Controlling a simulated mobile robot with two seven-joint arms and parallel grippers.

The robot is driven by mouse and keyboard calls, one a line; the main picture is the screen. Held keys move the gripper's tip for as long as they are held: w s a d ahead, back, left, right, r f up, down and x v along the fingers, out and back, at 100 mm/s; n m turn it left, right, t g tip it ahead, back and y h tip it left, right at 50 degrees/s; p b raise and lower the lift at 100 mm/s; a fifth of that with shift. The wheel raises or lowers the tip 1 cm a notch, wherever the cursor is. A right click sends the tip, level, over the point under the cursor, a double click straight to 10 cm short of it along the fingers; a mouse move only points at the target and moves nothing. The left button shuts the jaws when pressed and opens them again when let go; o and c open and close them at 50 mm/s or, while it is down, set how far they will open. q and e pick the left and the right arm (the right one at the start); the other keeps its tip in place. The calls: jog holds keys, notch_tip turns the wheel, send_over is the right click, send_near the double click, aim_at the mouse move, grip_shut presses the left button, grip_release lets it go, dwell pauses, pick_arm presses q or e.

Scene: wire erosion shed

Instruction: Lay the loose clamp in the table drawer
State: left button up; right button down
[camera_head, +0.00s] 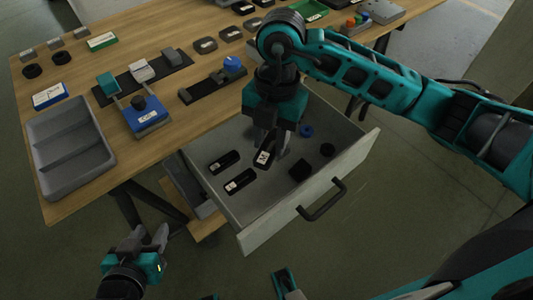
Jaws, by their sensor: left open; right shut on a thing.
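The table drawer (345,160) is pulled open, its grey inside facing up. My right gripper (275,146) is over the drawer, pointing down, shut on a dark clamp (263,158) with a white label. The gripper partly hides the clamp, and I cannot tell whether it touches the drawer floor. Two similar dark labelled pieces (224,161) (240,180) lie in the left part of the drawer. My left gripper (149,237) is open and empty, low in front of the table, left of the drawer.
The drawer also holds a black block (300,170), a small dark piece (327,149) and a blue ring (306,131). A grey tray (72,150), a blue fixture (147,116) and a dark rail (212,86) stand on the wooden table (180,140). The drawer handle (322,201) juts forward.

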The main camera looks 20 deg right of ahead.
jog(key=m, duration=0.5)
jog(key=b, duration=0.6)
send_near(267, 197)
jog(key=shift+t, duration=0.3)
jog(key=f, duration=0.6)
jog(key=shift+s+a+f, duration=0.1)
jog(key=shift+s+a, duration=0.2)
jog(key=shift+s, duration=0.1)
jog(key=shift+f, duration=0.1)
jog(key=c, duration=0.8)
grip_release()
jog(key=r+p, duration=0.1)
jog(key=r, duration=0.3)
jog(key=d+r+p, duration=0.1)
jog(key=r, duration=0.3)
jog(key=r+p, duration=0.1)
jog(key=r, duration=0.3)
jog(key=shift+w+d, duration=0.25)
jog(key=shift+d, duration=0.15)
